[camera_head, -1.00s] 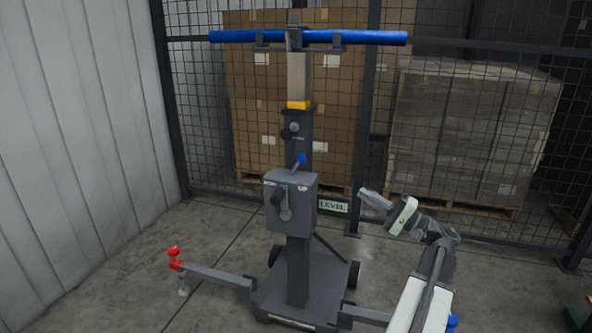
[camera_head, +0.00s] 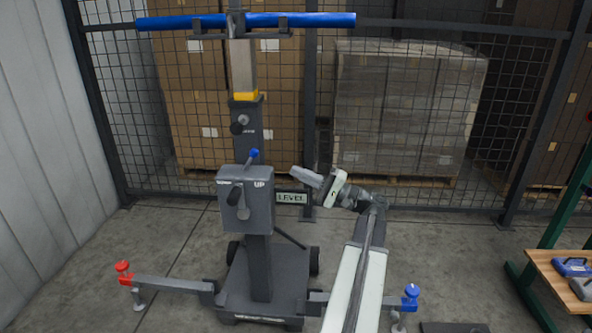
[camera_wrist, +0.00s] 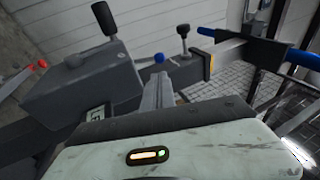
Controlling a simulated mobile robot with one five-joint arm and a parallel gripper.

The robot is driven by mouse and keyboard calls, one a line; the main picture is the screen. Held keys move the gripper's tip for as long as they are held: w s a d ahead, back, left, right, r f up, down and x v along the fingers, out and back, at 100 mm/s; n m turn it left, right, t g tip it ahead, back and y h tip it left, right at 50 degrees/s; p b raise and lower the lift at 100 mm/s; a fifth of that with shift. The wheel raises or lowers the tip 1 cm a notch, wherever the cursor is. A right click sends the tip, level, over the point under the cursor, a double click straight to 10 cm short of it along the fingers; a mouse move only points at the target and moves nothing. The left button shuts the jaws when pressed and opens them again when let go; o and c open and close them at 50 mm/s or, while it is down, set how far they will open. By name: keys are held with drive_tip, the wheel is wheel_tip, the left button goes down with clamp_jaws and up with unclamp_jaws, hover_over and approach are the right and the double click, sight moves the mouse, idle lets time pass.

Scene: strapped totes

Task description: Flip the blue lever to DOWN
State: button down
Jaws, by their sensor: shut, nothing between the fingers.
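The blue lever (camera_head: 253,154) is a short grey shaft with a blue knob. It slants up at the top of the grey control box (camera_head: 258,205) on the lift's mast, near a white "UP" mark. Its blue knob (camera_wrist: 159,58) also shows in the wrist view, just beyond my fingers. My gripper (camera_head: 295,175) is shut and empty, a little right of the box and slightly lower than the knob. In the wrist view the narrow shut fingers (camera_wrist: 158,84) point towards the knob; I cannot tell the exact gap. The box (camera_wrist: 75,85) is at left there.
A black-handled crank (camera_head: 235,193) is on the box front. A black knob (camera_head: 237,128) sits higher on the mast. The lift has a red foot knob (camera_head: 122,267) and a blue one (camera_head: 411,290). A mesh fence (camera_head: 400,35) stands behind. A bench (camera_head: 556,272) is at right.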

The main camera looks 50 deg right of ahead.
drive_tip(key=p, duration=0.3)
approach(250, 160)
drive_tip(key=w+r, duration=0.3)
drive_tip(key=w, duration=0.1)
drive_tip(key=shift+w+a+r, duration=0.1)
drive_tip(key=shift+a+r, duration=0.15)
drive_tip(key=shift+r, duration=0.1)
